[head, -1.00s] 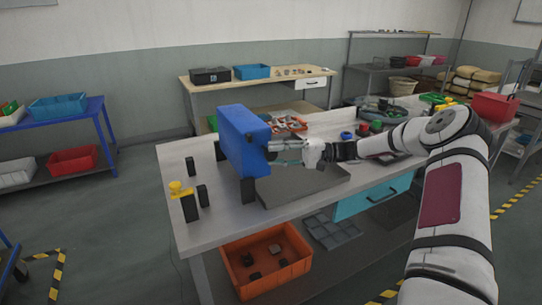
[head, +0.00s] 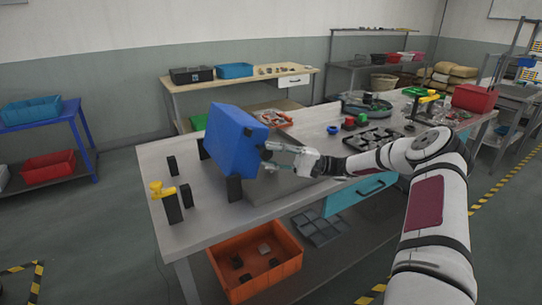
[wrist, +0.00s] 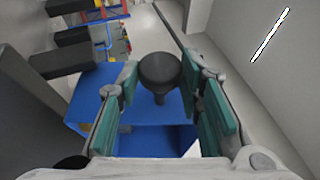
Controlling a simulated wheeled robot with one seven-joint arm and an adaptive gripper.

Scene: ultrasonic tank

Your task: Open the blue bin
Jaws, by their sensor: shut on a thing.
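The blue bin (head: 232,142) is at the left part of the workbench, tilted, between dark upright supports. A dark round knob (wrist: 160,72) stands out from it and shows in the wrist view between my fingers. My gripper (head: 276,156) is at the bin's right side, shut on this knob. In the wrist view the teal finger pads (wrist: 166,108) lie on both sides of the knob, with the blue bin (wrist: 88,92) behind and a darker blue hollow below. The fingertips are small in the head view, so the exact contact is hard to see.
A yellow-topped post (head: 170,203) and dark blocks stand at left. An orange crate (head: 232,290) is below. A black tray (head: 372,139) and small parts lie farther right.

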